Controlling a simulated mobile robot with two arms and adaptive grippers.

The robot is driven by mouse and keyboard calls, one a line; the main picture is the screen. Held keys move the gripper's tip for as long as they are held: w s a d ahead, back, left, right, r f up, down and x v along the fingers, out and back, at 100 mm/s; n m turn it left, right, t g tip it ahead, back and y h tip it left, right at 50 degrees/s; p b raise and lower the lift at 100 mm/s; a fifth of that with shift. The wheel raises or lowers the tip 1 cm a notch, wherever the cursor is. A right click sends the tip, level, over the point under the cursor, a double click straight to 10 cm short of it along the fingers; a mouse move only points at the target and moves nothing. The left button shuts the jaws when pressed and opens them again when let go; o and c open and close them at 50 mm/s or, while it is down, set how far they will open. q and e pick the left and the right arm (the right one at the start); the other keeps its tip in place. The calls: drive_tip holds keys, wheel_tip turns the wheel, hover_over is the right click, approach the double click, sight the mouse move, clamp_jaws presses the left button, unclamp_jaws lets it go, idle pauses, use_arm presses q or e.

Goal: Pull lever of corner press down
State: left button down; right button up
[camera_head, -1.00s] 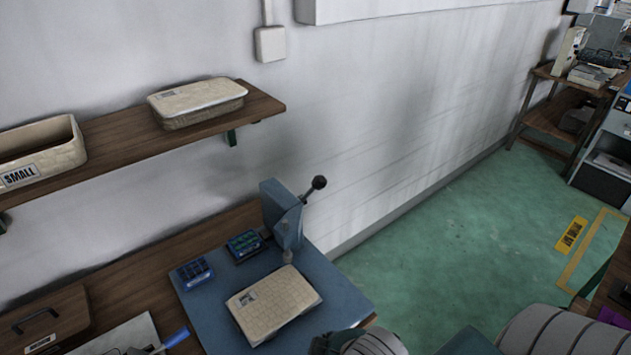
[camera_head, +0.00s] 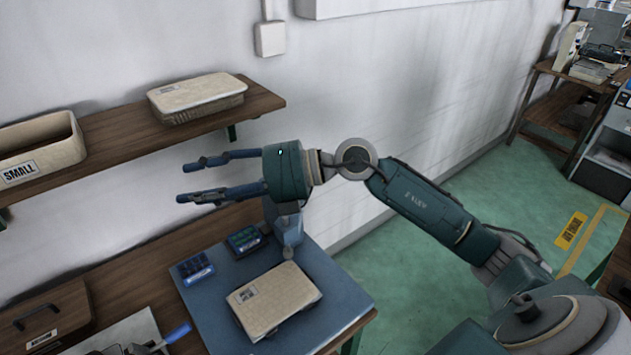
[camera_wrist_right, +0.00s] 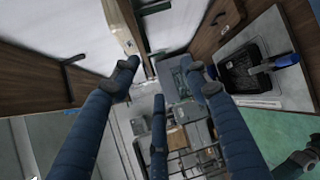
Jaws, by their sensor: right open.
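The corner press (camera_head: 289,232) is a blue-grey upright body at the back of a blue base plate on the workbench. My right gripper (camera_head: 190,180) is open and empty, raised in front of the press's upper part, with its fingers pointing left. The press lever with its dark knob is hidden behind my gripper and wrist in the head view. A beige lidded tray (camera_head: 273,300) lies on the base plate in front of the press. In the right wrist view my gripper's blue fingers (camera_wrist_right: 160,95) are spread with nothing between them. My left gripper is not in view.
A wooden wall shelf (camera_head: 110,152) holds a beige lidded box (camera_head: 196,98) and an open bin labelled SMALL (camera_head: 40,150). Small blue boxes (camera_head: 194,270) stand left of the press. A wooden box (camera_head: 45,318) with a handle is at lower left.

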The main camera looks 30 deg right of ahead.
drive_tip(key=d+f+m+g+h, duration=0.15)
drive_tip(key=d+h, duration=0.25)
drive_tip(key=d, duration=0.6)
drive_tip(key=d+f+h, duration=0.2)
drive_tip(key=d+h, duration=0.2)
drive_tip(key=d, duration=0.5)
drive_tip(key=d+f+m+g+h, duration=0.15)
drive_tip(key=d+h, duration=0.25)
drive_tip(key=d, duration=0.6)
drive_tip(key=shift+n+t, duration=0.3)
drive_tip(key=p+x, duration=0.3)
drive_tip(key=x, duration=0.6)
drive_tip(key=shift+w+a+f, duration=0.1)
drive_tip(key=shift+w+f, duration=0.15)
drive_tip(key=shift+x, duration=0.8)
drive_tip(key=shift+r, duration=0.1)
clamp_jaws()
